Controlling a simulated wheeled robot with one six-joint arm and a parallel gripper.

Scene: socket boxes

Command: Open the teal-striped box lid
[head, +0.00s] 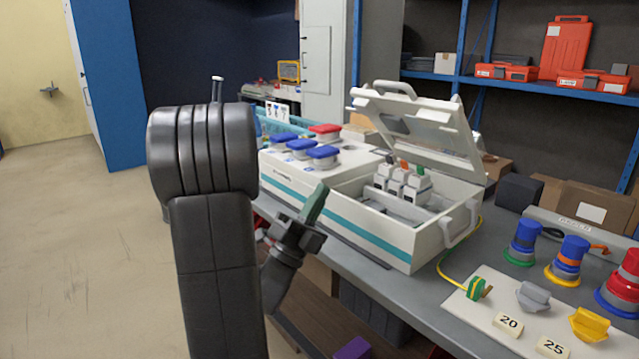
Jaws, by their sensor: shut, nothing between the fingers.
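The teal-striped box (380,236) stands on the grey bench, white with a teal band along its front. Its lid (425,118) is raised and tilted back, with a handle on its top edge. Several grey modules with small coloured tops show inside the box. My gripper (316,203) is shut and empty, in front of the left part of the box and apart from the lid. My arm hides part of the bench's left end.
Blue and red socket covers (302,148) sit on the box's left section. At right are several coloured plugs (570,258) and a white board (490,318) with number tags. A yellow cable (446,270) runs beside the box.

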